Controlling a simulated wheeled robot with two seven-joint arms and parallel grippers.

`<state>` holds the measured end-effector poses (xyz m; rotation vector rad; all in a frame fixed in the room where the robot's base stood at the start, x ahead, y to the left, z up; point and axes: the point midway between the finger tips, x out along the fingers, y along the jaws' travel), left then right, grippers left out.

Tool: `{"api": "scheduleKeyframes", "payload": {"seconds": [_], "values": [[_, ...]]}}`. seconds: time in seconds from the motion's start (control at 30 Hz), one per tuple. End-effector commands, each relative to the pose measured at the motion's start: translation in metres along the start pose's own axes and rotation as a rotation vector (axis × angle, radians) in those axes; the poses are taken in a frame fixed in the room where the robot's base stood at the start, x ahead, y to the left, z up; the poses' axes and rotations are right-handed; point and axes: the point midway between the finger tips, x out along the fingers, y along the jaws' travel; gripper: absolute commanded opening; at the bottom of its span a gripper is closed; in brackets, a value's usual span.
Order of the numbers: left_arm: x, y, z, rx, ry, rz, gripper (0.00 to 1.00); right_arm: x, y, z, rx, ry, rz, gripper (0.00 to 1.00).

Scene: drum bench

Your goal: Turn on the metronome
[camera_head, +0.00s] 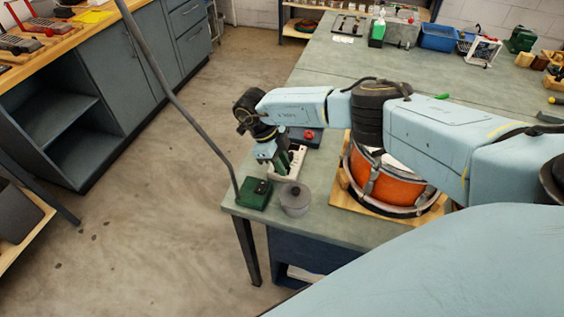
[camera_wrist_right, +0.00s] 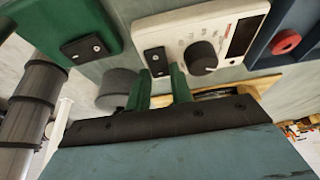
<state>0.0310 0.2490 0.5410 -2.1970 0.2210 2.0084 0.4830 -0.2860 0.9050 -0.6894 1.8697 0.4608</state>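The white box with a black dial, a dark display and a black switch plate, which looks like the metronome (camera_wrist_right: 222,27), lies just beyond my right gripper in the wrist view. In the head view this box (camera_head: 299,158) sits near the bench's left edge, partly hidden by the gripper. My right gripper (camera_wrist_right: 160,82) has two green fingers, apart with a narrow gap and nothing held between them. Their tips are close to the black switch plate (camera_wrist_right: 157,62); I cannot tell whether they touch it. The right gripper (camera_head: 281,165) points down in the head view. My left gripper is not in view.
A green box (camera_head: 257,190) with a black plate stands at the bench corner beside a grey round pot (camera_head: 295,200) and a tall dark pole (camera_head: 180,100). A dark box with a red knob (camera_head: 308,134) lies behind. An orange drum (camera_head: 385,185) stands right on a wooden board.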

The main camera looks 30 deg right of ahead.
Motion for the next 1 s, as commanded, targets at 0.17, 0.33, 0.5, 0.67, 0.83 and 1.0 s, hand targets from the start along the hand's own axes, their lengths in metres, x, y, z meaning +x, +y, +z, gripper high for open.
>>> {"api": "scheduleKeyframes", "payload": {"seconds": [0.17, 0.33, 0.5, 0.67, 0.83, 1.0], "values": [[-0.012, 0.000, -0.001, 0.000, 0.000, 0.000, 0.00, -0.002, -0.001, -0.004, 0.000, -0.057, 0.000, 0.00], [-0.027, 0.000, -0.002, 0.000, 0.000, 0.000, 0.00, 0.000, 0.000, -0.008, -0.001, -0.181, 0.001, 0.00], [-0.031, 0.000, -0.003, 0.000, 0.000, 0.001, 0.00, 0.002, 0.000, -0.008, 0.000, -0.254, 0.000, 0.00], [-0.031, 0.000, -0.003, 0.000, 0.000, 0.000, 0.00, 0.003, 0.000, -0.006, 0.000, -0.262, -0.001, 0.00], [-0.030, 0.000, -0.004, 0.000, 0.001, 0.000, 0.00, 0.002, 0.000, -0.006, 0.000, -0.262, 0.000, 0.24], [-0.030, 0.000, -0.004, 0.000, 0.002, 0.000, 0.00, 0.003, 0.000, -0.006, 0.000, -0.260, 0.000, 0.31]]}}
